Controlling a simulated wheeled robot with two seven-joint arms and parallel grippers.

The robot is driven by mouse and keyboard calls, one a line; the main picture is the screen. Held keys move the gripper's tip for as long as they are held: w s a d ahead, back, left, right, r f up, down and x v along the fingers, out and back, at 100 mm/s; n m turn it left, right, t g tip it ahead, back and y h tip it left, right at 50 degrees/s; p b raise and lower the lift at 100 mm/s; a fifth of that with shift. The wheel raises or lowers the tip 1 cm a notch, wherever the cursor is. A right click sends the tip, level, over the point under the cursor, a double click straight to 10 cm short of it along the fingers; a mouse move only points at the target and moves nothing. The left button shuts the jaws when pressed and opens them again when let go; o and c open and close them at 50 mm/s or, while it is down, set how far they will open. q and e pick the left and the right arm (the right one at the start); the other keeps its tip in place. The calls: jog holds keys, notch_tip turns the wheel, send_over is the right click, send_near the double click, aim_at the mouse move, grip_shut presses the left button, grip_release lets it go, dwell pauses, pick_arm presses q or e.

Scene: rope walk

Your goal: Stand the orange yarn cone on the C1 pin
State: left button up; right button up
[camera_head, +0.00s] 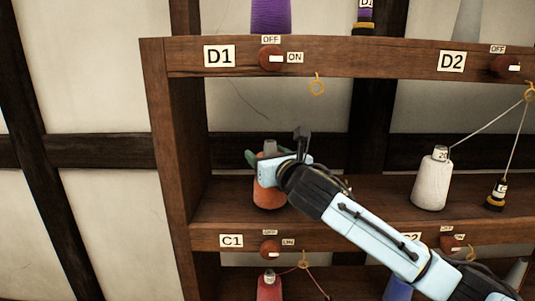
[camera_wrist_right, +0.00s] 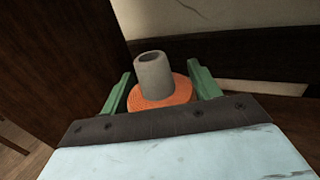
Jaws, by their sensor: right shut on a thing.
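The orange yarn cone (camera_head: 268,193) is upright over the C1 bay at the left end of the middle shelf. Its grey tube top (camera_wrist_right: 153,75) and orange yarn (camera_wrist_right: 163,97) show in the right wrist view. My right gripper (camera_wrist_right: 164,88) has its green fingers on both sides of the cone and is shut on it; in the head view the gripper (camera_head: 267,164) hides part of the cone. The C1 label (camera_head: 231,241) is on the shelf edge below. No pin shows at C1, and I cannot tell whether the cone touches the shelf. My left gripper is out of view.
A white cone (camera_head: 432,182) stands on the same shelf to the right, with a thread running up to a ring (camera_head: 529,94). The wooden upright (camera_head: 170,140) bounds the bay's left. A red cone (camera_head: 269,287) is below.

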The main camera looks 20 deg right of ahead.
jog(key=shift+f, duration=0.55)
jog(key=o, duration=1.1)
jog(key=s+d+p, duration=0.1)
jog(key=s+p, duration=0.2)
jog(key=s, duration=0.8)
jog(key=shift+d+p, duration=0.3)
jog(key=shift+d, duration=0.05)
